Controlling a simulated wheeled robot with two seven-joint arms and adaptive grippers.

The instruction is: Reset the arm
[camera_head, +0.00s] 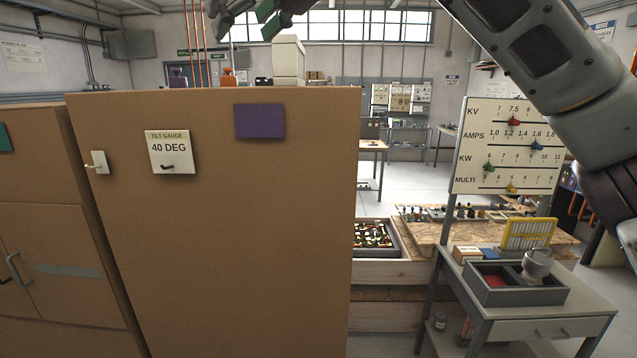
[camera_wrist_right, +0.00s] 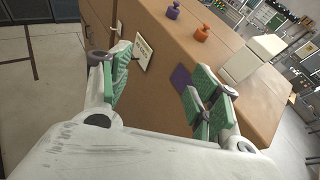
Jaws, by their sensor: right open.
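My right arm (camera_head: 545,60) comes in from the upper right in the head view. My right gripper (camera_head: 248,16) is at the top edge, partly cut off, above the brown cabinet (camera_head: 220,240). In the right wrist view the gripper (camera_wrist_right: 163,88) is open, its green pads wide apart with nothing between them. The cabinet top and front show beyond the fingers. My left gripper is in neither view.
On the cabinet top stand a purple weight (camera_wrist_right: 173,11), an orange weight (camera_wrist_right: 202,32) and a white block (camera_head: 289,58). A tilt gauge (camera_head: 171,152) on its front reads 40 DEG. A slider board (camera_head: 508,146) and grey cart (camera_head: 535,310) stand at right.

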